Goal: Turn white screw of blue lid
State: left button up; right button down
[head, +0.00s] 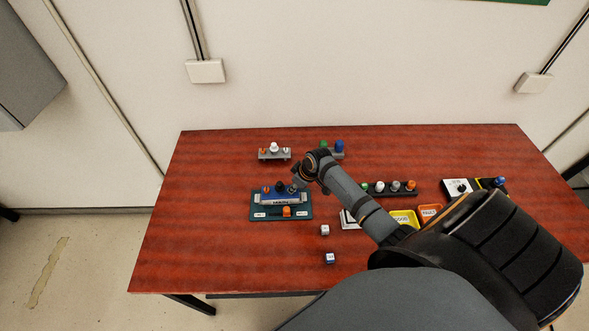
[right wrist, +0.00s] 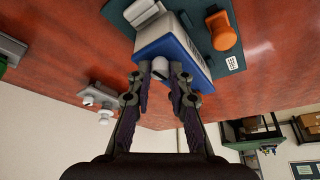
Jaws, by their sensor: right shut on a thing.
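The blue lid (right wrist: 179,44) covers a pale box on a dark teal base plate (right wrist: 232,63) in the right wrist view. The white screw (right wrist: 160,69) sticks out of the lid's near face, between my right fingertips. My right gripper (right wrist: 161,74) is shut on the white screw. In the head view my right gripper (head: 300,180) is at the right end of the device on the teal base plate (head: 258,215), partly hiding that end. An orange knob (head: 287,211) stands at the plate's front and shows large in the right wrist view (right wrist: 222,32). My left gripper is out of view.
Behind the device are a grey rack with a white knob (head: 274,148) and one with a blue knob (head: 340,146). To the right are a black bar of several knobs (head: 413,193), a yellow tray (head: 403,213) and a switch box (head: 458,187). Two small cubes (head: 330,258) lie in front.

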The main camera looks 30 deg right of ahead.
jog(key=n+y+b, duration=0.1)
jog(key=n, duration=0.2)
jog(key=shift+w+d+f+g+b, duration=0.1)
jog(key=shift+d+g+b, duration=0.05)
jog(key=shift+g+b, duration=0.2)
jog(key=n+g+y+b, duration=0.1)
jog(key=n+b, duration=0.2)
jog(key=n, duration=0.2)
jog(key=shift+w+f+b, duration=0.1)
jog(key=shift+b, duration=0.2)
jog(key=n+g+b, duration=0.1)
jog(key=n+b, duration=0.1)
jog(key=n+g+b, duration=0.1)
jog(key=n+b, duration=0.2)
jog(key=shift+w+y, duration=0.15)
jog(key=shift+y, duration=0.25)
jog(key=shift+n+g+b, duration=0.85)
jog(key=shift+n+b, duration=0.45)
jog(key=shift+n, duration=0.7)
jog(key=shift+r, duration=0.2)
jog(key=c, duration=1.2)
grip_release()
